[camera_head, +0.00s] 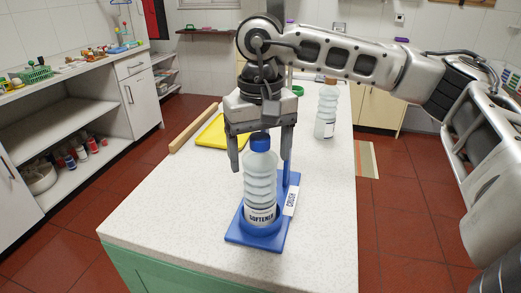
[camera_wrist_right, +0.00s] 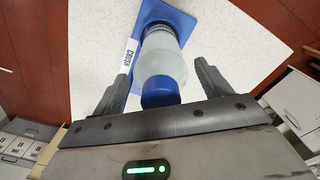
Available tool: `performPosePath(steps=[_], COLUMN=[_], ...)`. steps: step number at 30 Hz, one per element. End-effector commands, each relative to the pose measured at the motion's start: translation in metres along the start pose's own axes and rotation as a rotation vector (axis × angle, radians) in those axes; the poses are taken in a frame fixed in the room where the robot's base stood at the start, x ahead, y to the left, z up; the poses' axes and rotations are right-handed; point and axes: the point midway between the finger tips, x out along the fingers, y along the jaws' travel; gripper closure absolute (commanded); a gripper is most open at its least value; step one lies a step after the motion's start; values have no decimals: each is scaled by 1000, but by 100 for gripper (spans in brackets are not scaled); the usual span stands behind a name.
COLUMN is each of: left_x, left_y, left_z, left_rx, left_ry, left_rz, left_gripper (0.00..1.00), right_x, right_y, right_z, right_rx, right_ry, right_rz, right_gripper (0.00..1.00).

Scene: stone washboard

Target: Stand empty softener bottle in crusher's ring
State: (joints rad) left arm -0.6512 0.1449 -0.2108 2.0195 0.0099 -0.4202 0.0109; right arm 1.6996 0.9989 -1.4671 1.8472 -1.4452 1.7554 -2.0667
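The softener bottle (camera_head: 260,185), clear with a blue cap and a "SOFTENER" label, stands upright in the ring of the blue crusher (camera_head: 235,235), which has a "CRUSH" sign. The bottle's base is inside the ring. My right gripper (camera_head: 260,160) is above the bottle, fingers open on either side of its upper part, with gaps to both. In the right wrist view the bottle (camera_wrist_right: 165,68) lies between the open fingers, cap toward the palm, and the crusher (camera_wrist_right: 150,12) is behind it. My left gripper is not in view.
A second clear bottle (camera_head: 326,110) with a brown cap stands at the counter's far right. A yellow tray (camera_head: 212,132) and a wooden strip (camera_head: 193,128) lie at the back left. The white counter (camera_head: 170,215) is clear left of the crusher. Shelves stand at far left.

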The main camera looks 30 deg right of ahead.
Motion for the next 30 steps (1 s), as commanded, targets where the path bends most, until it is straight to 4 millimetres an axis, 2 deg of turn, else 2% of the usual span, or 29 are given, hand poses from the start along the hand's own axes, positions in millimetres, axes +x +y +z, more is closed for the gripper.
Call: performPosePath(steps=[8,11,17,23,30], left_x=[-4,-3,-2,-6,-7], left_y=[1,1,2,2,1], left_z=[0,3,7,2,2], left_rx=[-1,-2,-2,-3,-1], left_ry=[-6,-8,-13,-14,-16], left_rz=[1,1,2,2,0], left_gripper=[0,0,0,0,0], right_x=[-9,-24,-69,-109,-125], right_y=[0,-1,-1,-1,0], right_z=[0,-1,0,0,0], right_rx=[0,0,-1,-1,-3], right_ry=[2,4,3,3,0], right_rz=[-1,-2,-4,-1,0], right_gripper=[23,23,23,23,23])
